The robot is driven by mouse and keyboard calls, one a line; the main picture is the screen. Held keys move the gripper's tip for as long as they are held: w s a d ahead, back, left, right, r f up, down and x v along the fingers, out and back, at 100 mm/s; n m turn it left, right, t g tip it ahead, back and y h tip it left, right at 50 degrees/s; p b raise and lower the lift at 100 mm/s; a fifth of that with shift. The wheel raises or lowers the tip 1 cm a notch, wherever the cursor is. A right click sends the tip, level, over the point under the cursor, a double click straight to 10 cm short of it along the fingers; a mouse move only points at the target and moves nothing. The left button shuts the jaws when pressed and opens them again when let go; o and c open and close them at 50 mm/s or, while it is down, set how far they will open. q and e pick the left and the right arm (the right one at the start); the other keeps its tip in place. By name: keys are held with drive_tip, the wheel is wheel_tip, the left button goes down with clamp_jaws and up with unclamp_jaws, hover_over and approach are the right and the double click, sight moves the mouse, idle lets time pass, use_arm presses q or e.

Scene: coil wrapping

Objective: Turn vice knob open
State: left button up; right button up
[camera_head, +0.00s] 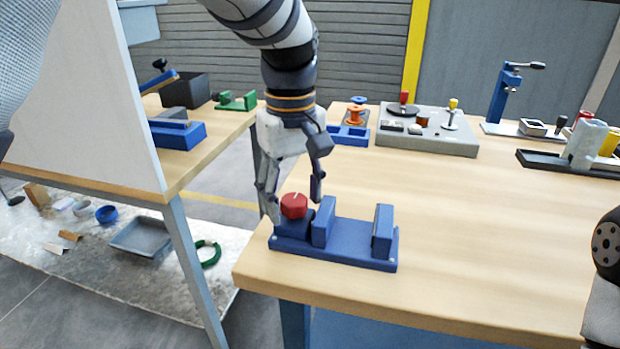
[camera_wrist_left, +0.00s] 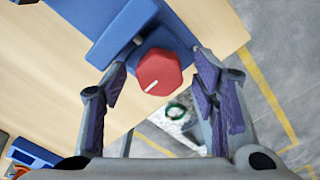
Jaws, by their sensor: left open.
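The blue vice (camera_head: 335,255) stands near the front left corner of the wooden table, with a wide gap between its two upright jaws. Its red knob (camera_head: 294,206), marked with a white line, sits at the vice's left end. My left gripper (camera_head: 293,208) points down from above with its fingers open on either side of the knob. In the left wrist view, the red knob (camera_wrist_left: 159,72) lies between the spread fingers (camera_wrist_left: 160,85), with space on both sides. The blue vice (camera_wrist_left: 125,25) extends to the upper left there. I cannot see my right gripper.
A grey panel (camera_head: 430,130) with small parts, a blue stand (camera_head: 505,92) and a black tray (camera_head: 565,162) occupy the back of the table. The table (camera_head: 470,235) is clear right of the vice. A white partition (camera_head: 85,100) stands at the left.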

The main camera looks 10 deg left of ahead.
sight(293, 199)
use_arm(q)
wheel_tip(293, 199, up, 12)
idle(0.3)
